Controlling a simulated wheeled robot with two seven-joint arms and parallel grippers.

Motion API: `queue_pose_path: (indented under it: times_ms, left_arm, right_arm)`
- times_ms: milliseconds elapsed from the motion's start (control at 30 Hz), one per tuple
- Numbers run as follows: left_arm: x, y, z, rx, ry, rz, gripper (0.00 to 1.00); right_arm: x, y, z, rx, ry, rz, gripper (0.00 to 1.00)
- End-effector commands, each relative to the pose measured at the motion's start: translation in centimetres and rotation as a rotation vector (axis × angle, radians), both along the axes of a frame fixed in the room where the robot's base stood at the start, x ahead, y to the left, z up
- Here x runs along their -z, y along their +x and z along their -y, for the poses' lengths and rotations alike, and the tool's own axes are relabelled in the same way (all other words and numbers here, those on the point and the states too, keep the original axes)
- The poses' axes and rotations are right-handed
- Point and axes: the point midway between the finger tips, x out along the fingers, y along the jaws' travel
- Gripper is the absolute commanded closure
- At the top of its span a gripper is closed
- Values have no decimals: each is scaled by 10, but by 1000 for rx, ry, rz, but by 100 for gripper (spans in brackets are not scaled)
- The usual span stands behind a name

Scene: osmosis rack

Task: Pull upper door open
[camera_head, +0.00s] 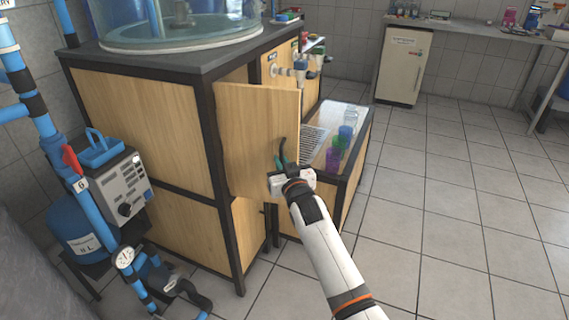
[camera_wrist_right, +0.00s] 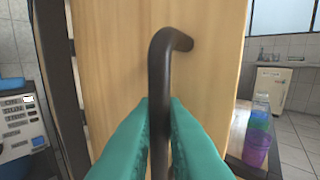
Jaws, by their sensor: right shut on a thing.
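The upper door (camera_head: 250,130) is a light wooden panel on the dark-framed cabinet and stands partly open, swung out from the frame. Its black bar handle (camera_wrist_right: 158,85) fills the middle of the right wrist view and also shows in the head view (camera_head: 282,150). My right gripper (camera_head: 281,163) is at the handle, with its teal fingers (camera_wrist_right: 159,120) on either side of the bar, shut on it. The door's face fills much of the wrist view behind the handle. My left gripper is not in view.
A lower wooden panel (camera_head: 248,235) sits below the door. A low bench (camera_head: 352,165) with purple and blue cups (camera_head: 333,158) stands just right of the door. A blue pump unit (camera_head: 75,222) and pipes are at left. The tiled floor (camera_head: 450,230) at right is clear.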

Motion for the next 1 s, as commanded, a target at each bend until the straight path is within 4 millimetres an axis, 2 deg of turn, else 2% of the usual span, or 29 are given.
queue_pose_path:
  times_ms: [67, 100, 200, 500, 633, 767, 1000]
  left_arm:
    - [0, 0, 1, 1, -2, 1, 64]
    - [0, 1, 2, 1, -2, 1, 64]
    - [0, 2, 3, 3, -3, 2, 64]
    - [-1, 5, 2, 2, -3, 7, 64]
    - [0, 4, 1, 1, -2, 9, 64]
    - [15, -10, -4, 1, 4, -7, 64]
    - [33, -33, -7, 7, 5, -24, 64]
  right_arm:
    - [-4, -1, -4, -7, 2, 10, 100]
    - [-4, -1, -4, -7, 2, 10, 86]
    - [-4, -1, -4, -6, 2, 9, 71]
    - [-1, -1, -1, -2, 2, 3, 71]
    - [-2, -10, 3, -2, 1, 3, 71]
    - [-2, -29, 9, -2, 1, 3, 71]
    - [-1, -76, 25, -4, 1, 3, 71]
